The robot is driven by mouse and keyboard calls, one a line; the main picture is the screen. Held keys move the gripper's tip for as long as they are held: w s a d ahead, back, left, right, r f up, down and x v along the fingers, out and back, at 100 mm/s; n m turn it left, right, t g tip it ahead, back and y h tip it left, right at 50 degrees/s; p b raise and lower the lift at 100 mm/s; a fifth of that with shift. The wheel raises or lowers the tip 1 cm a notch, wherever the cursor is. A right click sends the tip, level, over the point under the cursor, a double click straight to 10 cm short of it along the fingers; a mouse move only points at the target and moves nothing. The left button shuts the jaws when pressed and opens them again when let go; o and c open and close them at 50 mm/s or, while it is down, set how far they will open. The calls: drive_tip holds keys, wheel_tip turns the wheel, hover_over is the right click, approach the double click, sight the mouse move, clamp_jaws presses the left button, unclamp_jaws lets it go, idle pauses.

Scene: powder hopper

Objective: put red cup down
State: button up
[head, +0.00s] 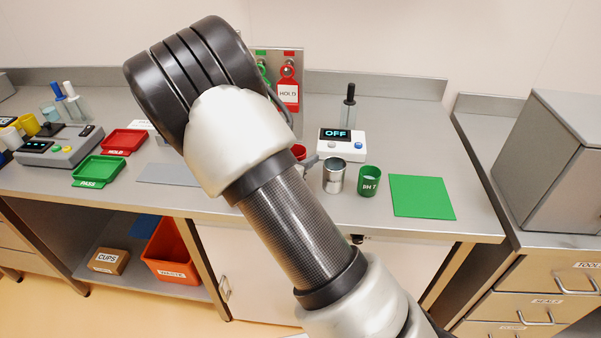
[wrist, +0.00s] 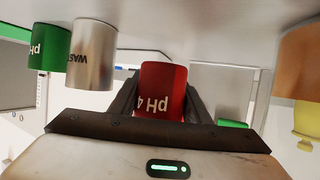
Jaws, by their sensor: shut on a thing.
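The red cup (wrist: 163,78), marked pH 4, stands between the two dark fingers of my gripper (wrist: 160,95) in the wrist view, which shows the scene upside down. The fingers are shut on its sides. In the head view only a bit of the red cup (head: 299,152) shows past my arm, near the steel cup, and my gripper is mostly hidden there. The cup looks in line with the other cups, not tipped. I cannot tell whether its base touches the grey bench (head: 318,207).
A steel cup (head: 333,176) and a green cup (head: 369,182) stand close by on the right. Beyond them lies a green mat (head: 422,197). The OFF device (head: 341,145) stands behind. A grey mat (head: 168,174), red tray (head: 123,141) and green tray (head: 99,170) are left.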

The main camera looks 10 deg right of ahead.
drive_tip(key=shift+f+b, duration=0.3)
drive_tip(key=shift+f, duration=1.75)
drive_tip(key=shift+f, duration=0.1)
drive_tip(key=shift+f, duration=0.15)
drive_tip(key=o, duration=1.1)
drive_tip(key=shift+c, duration=0.2)
drive_tip(key=shift+a+r, duration=0.1)
drive_tip(key=shift+r, duration=0.3)
drive_tip(key=p+v, duration=0.1)
drive_tip(key=v, duration=1)
drive_tip(key=shift+s+a, duration=0.25)
drive_tip(key=shift+s, duration=0.1)
